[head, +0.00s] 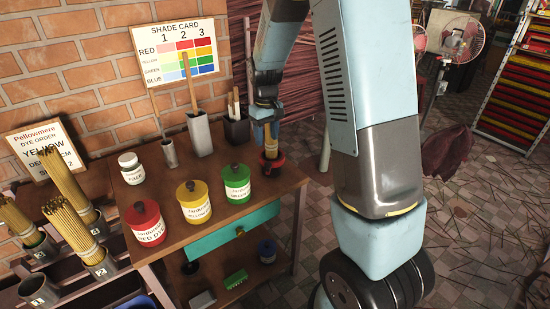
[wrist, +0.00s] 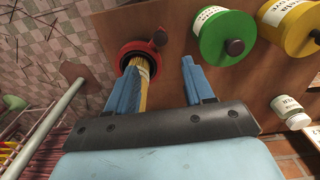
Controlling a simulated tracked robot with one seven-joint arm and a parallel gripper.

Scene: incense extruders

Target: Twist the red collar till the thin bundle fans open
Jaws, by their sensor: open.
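The red collar (head: 279,165) stands at the right end of the wooden table in the head view. In the wrist view the red collar (wrist: 125,53) is a ring around a dark opening, with a dark red knob at its upper right. The thin bundle (head: 268,137) of yellow sticks rises upright from it. In the wrist view the bundle (wrist: 144,90) runs close beside the left finger, and I cannot tell whether they touch. My gripper (wrist: 160,64) is open above the collar, its right finger well apart from the bundle. Arm parts partly hide the gripper in the head view.
Red (head: 146,222), yellow (head: 195,203) and green (head: 236,184) jars stand along the table's front. A small white jar (head: 131,168), a grey holder (head: 199,134) and a dark holder (head: 236,130) stand behind. Stick bundles in tubes are at left. A shade card (head: 176,52) is on the wall.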

